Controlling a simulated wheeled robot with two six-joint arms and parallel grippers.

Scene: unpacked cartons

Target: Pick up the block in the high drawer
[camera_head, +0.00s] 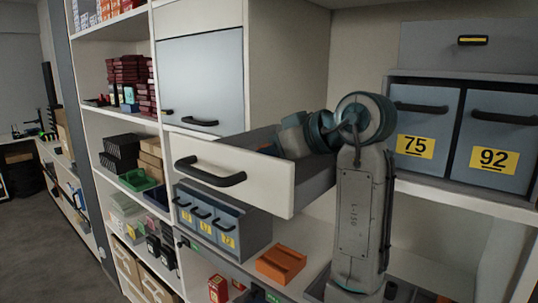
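The high drawer (232,173) has a white front with a black handle and stands pulled out from the shelf unit. My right arm rises at the right of the drawer and bends over its side into it. My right gripper (291,138) is inside the drawer, pointing down and left; its fingertips are hidden behind the drawer front, so I cannot see whether it is open or shut. My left gripper is not in view.
Bins marked 75 (424,122) and 92 (497,135) are at right. Free floor (50,255) lies at lower left.

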